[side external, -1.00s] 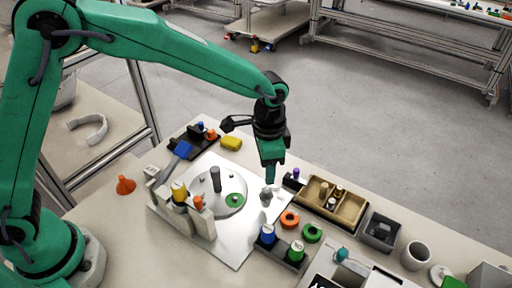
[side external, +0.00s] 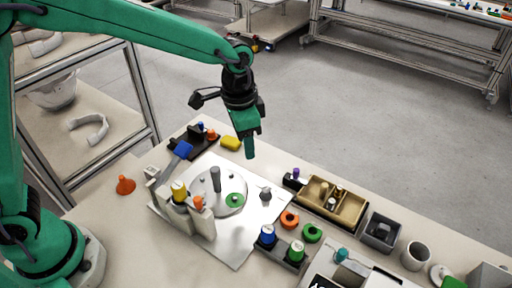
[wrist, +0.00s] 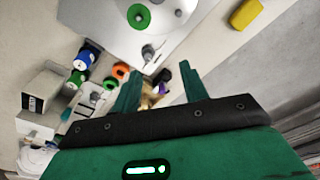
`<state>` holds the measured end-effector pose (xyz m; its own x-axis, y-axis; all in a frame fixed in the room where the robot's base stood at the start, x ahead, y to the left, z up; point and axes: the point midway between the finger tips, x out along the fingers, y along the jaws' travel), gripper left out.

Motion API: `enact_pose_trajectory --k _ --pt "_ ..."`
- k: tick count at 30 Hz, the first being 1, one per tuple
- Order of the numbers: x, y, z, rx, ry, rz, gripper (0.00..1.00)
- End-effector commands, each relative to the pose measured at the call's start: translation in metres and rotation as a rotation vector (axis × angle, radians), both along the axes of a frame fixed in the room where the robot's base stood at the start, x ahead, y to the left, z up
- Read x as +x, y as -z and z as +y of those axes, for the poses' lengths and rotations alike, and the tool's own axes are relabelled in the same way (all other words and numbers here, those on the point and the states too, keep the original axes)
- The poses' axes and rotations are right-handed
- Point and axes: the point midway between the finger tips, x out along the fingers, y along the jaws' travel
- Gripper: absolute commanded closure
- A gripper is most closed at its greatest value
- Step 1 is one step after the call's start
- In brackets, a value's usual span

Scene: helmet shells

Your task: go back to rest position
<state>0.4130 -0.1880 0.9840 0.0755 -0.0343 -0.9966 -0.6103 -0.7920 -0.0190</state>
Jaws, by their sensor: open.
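My gripper (side external: 250,146) is open and empty in the side external view. It hangs above the table's far edge, behind the white plate (side external: 237,245), apart from everything on the table. In the wrist view the two green fingers of my gripper (wrist: 158,88) are spread, with nothing held between them. A small grey knob piece (side external: 265,194) stands on the white plate, and it also shows in the wrist view (wrist: 148,52).
A grey disc with a post (side external: 216,180) sits on the plate. A yellow block (side external: 231,143) lies close below my gripper. The air above is free.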

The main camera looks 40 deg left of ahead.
Motion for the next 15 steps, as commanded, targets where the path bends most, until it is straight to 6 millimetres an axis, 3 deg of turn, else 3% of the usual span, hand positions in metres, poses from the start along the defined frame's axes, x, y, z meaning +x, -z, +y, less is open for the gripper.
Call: enact_pose_trajectory --k 6,15 --pt "-0.02 -0.039 0.042 -0.03 -0.107 -0.063 0.56" --pt "-0.057 -0.075 0.092 -0.067 -0.249 -0.144 0.56"
